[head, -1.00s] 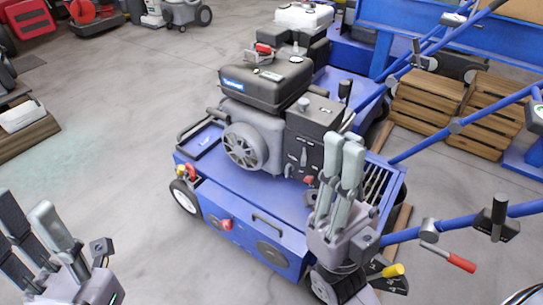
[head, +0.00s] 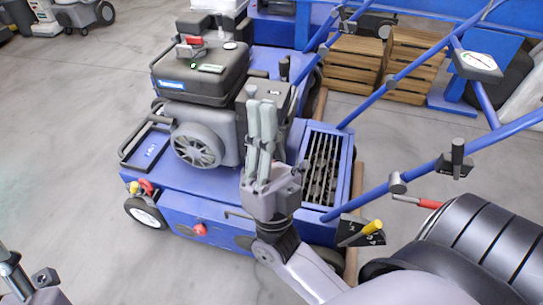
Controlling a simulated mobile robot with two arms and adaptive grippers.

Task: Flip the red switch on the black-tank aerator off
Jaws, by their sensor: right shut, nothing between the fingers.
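The black-tank aerator (head: 180,181) is a blue machine with a grey engine and a black tank (head: 202,72) on top. A dark control box (head: 283,98) sits on the engine's right side, partly covered by my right gripper. I cannot make out a red switch on that box; its lower face is behind the gripper. My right gripper (head: 262,103) points up, shut and empty, in front of the box; contact cannot be told. My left gripper (head: 22,275) shows only in part at the bottom left corner, away from the aerator.
A red part (head: 188,41) sits on the tank top, and a red knob (head: 200,229) is on the front panel. Blue handlebars (head: 400,77) slope up to the right. Wooden crates (head: 354,66) and a white-tank machine (head: 218,5) stand behind. Open floor lies left.

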